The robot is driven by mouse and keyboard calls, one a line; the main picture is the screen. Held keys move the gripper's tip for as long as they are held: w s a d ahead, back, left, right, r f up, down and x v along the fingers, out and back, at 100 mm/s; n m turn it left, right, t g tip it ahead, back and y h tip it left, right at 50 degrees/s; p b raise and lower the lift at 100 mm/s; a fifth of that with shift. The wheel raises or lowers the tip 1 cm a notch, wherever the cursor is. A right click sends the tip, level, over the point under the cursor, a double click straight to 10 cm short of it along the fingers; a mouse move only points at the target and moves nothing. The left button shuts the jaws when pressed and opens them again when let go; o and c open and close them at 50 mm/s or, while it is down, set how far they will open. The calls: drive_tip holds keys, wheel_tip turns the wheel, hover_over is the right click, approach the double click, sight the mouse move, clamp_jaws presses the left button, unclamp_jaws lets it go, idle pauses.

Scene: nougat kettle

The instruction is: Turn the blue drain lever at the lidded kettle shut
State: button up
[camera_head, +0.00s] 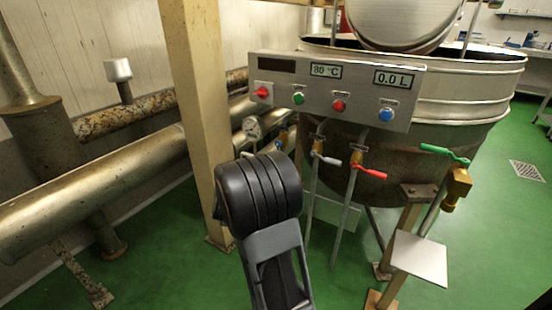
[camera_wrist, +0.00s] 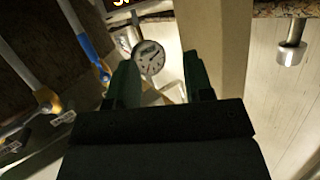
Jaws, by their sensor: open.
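The large steel kettle (camera_head: 455,95) stands at the right in the head view, with its round lid (camera_head: 405,22) raised and tilted. A small blue part (camera_head: 281,141) shows beneath the kettle's panel, mostly hidden. In the wrist view a blue lever (camera_wrist: 87,42) runs slantwise to a brass-yellow fitting (camera_wrist: 104,74), left of my gripper. Whether these are the same thing I cannot tell. My gripper (camera_wrist: 159,78) is open and empty, its two dark green fingers apart. The blue lever lies outside them. In the head view my black wrist hides the fingers.
A dial gauge (camera_wrist: 150,56) shows between the fingers, beyond them. White (camera_head: 328,160), red (camera_head: 370,172) and green (camera_head: 445,152) levers sit below the control panel (camera_head: 335,90). A beige post (camera_head: 198,100) and thick pipes (camera_head: 110,180) stand left.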

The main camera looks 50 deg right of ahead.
drive_tip(key=s+d+f+m+g+h, duration=0.1)
drive_tip(key=s+d+m+g+h, duration=0.25)
drive_tip(key=d+h, duration=0.5)
drive_tip(key=shift+m+y, duration=0.25)
drive_tip(key=shift+y, duration=0.3)
drive_tip(key=shift+s+d+b+x, duration=0.15)
drive_tip(key=shift+b+x, duration=0.3)
drive_tip(key=shift+x, duration=2.05)
drive_tip(key=shift+s+d+b+x, duration=0.1)
drive_tip(key=shift+s+b+x, duration=0.3)
drive_tip(key=shift+x, duration=2.15)
drive_tip(key=shift+s+d+b+x, duration=0.1)
drive_tip(key=shift+b+x, duration=0.45)
drive_tip(key=shift+x, duration=1.95)
drive_tip(key=shift+f, duration=0.15)
clamp_jaws()
